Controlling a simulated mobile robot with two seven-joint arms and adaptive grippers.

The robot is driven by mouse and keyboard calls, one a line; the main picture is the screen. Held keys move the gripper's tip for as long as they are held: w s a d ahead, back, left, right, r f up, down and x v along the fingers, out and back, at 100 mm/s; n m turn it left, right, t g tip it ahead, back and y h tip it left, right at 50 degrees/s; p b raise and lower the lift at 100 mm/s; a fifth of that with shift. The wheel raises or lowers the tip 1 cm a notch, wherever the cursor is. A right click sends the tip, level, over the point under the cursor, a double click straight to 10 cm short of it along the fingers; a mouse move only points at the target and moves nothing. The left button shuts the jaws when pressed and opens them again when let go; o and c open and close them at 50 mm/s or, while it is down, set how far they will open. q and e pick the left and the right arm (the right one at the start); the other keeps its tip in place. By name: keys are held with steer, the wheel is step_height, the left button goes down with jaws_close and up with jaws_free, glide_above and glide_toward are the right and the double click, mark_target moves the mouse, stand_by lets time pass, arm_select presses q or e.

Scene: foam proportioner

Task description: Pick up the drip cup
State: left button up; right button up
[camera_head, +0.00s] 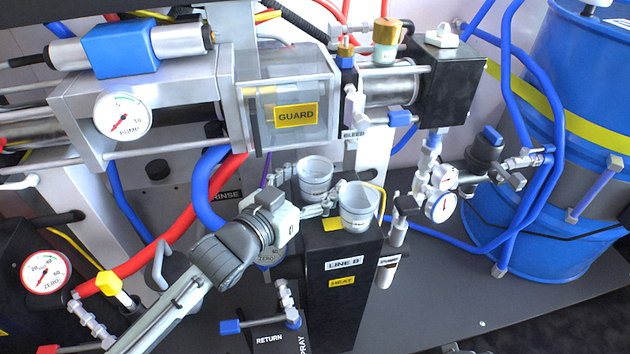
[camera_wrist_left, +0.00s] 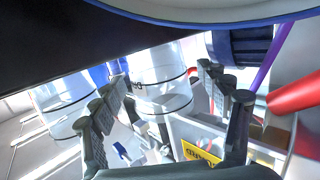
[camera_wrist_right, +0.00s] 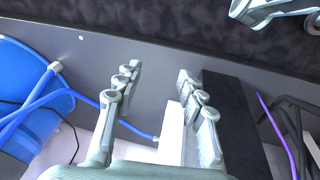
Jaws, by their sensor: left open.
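Two clear cups stand side by side on top of the black LINE B block (camera_head: 320,290) in the head view. The rear-left cup (camera_head: 316,172) is partly hidden by my fingers; the front-right cup (camera_head: 360,210) has a yellow curved piece at its right rim. Neither is labelled as the drip cup. My left gripper (camera_head: 306,190) is open around the lower part of the rear-left cup, from the left. In the left wrist view a clear cup (camera_wrist_left: 165,98) shows between the spread fingers; contact cannot be told. My right gripper (camera_wrist_right: 160,72) is open and empty.
The clear GUARD box (camera_head: 290,100) and the pump gauge (camera_head: 122,115) are above and behind the cups. A small gauge cluster (camera_head: 440,205) and blue drum (camera_head: 560,140) stand to the right. Red and blue hoses run at the left.

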mark_target(305, 186)
arm_select(q)
steer(key=shift+w+d, duration=0.1)
steer(key=shift+w, duration=0.1)
steer(key=c, duration=1.1)
steer(key=shift+c, duration=0.2)
arm_select(e)
steer(key=shift+a, duration=0.1)
